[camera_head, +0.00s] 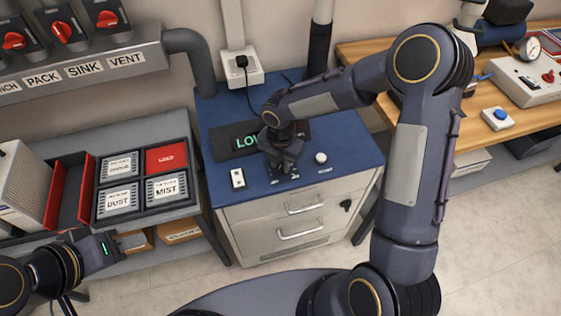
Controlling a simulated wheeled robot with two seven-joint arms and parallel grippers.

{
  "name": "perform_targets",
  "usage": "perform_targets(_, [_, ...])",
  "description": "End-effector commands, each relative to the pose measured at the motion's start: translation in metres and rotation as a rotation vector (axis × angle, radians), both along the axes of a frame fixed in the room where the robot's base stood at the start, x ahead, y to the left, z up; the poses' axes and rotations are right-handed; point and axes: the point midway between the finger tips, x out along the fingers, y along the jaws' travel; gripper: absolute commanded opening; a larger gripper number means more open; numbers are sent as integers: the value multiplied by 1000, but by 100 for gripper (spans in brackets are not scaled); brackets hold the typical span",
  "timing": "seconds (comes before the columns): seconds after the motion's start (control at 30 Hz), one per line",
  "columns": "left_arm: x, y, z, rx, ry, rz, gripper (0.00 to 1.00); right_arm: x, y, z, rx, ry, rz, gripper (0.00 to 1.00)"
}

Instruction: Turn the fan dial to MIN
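The blue-topped cabinet (350,150) stands in the middle. A dark display (240,141) on its top shows green letters beginning "LO"; my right wrist hides the rest. My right gripper (284,172) points down at the front of the blue top. Small white marks (273,182) show around its fingertips. The fan dial itself cannot be made out; the gripper covers that spot. Whether its fingers are open or closed on something is unclear. My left gripper (132,242) is at the lower left, in front of the tray shelf and away from the cabinet top; its finger gap is not clear.
A white switch (237,179) and a round white button (320,157) flank the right gripper. Red rotary switches (62,31) sit above labels including PACK, SINK and VENT. A tray of labelled cartridges (120,197) is left. A wooden bench (375,52) with equipment is right.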

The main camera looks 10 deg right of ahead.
Motion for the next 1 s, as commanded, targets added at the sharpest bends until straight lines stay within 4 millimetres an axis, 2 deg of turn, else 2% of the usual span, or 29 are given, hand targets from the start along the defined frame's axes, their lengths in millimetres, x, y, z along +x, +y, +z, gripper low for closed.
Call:
perform_targets(0.37, [0,0,0,0,0,0,36,0,0,3,0,1,-2,32])
perform_targets(0.8, [0,0,-1,0,0,0,36,0,0,69,0,-1,-1,32])
perform_targets(1.0, [0,0,-1,0,0,0,36,-1,0,78,0,1,-1,32])
